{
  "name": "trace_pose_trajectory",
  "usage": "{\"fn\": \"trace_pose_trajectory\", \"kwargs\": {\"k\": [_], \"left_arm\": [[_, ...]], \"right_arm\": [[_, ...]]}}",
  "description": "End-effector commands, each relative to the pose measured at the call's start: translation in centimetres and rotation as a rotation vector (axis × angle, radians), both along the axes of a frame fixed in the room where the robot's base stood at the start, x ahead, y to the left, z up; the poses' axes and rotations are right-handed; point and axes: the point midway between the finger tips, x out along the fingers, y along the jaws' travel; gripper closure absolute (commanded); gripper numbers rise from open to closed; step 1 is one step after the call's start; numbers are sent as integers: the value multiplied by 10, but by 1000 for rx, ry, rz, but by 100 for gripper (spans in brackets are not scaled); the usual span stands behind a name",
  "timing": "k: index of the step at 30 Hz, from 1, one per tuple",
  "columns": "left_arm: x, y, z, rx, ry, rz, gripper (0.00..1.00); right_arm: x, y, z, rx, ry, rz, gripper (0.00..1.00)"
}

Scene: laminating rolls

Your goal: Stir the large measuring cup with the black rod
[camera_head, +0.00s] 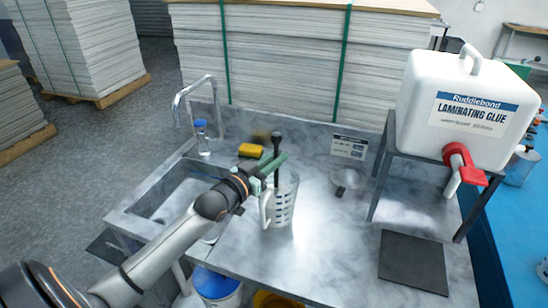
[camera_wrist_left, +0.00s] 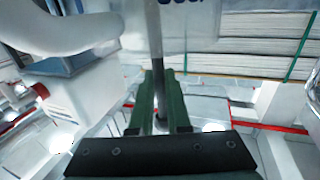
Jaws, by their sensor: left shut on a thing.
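The large measuring cup (camera_head: 282,208) is clear, with dark markings and a pale handle, and stands upright on the grey counter. It also shows at the top of the left wrist view (camera_wrist_left: 192,28). The black rod (camera_head: 277,140) stands nearly upright, with its lower end in the cup's mouth; its tip is hard to make out. My left gripper (camera_head: 272,165), with green fingers, is shut on the rod just above the cup's rim. In the left wrist view the rod (camera_wrist_left: 156,45) runs between the fingers. My right gripper is not in view.
A sink (camera_head: 170,190) with a tap lies left of the cup. A yellow sponge (camera_head: 251,150) and a blue-capped bottle (camera_head: 202,135) stand behind. A white glue tank (camera_head: 455,105) on a stand and a dark mat (camera_head: 413,262) are on the right. The counter right of the cup is mostly clear.

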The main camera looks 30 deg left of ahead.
Motion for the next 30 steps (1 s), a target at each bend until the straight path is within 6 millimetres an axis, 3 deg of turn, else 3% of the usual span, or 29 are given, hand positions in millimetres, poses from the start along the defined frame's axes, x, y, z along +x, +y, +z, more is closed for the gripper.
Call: {"fn": "trace_pose_trajectory", "kwargs": {"k": [8,30], "left_arm": [[0,0,4,1,-3,-1,100],[0,0,71,2,-4,-1,100]], "right_arm": [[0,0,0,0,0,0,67],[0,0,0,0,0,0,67]]}}
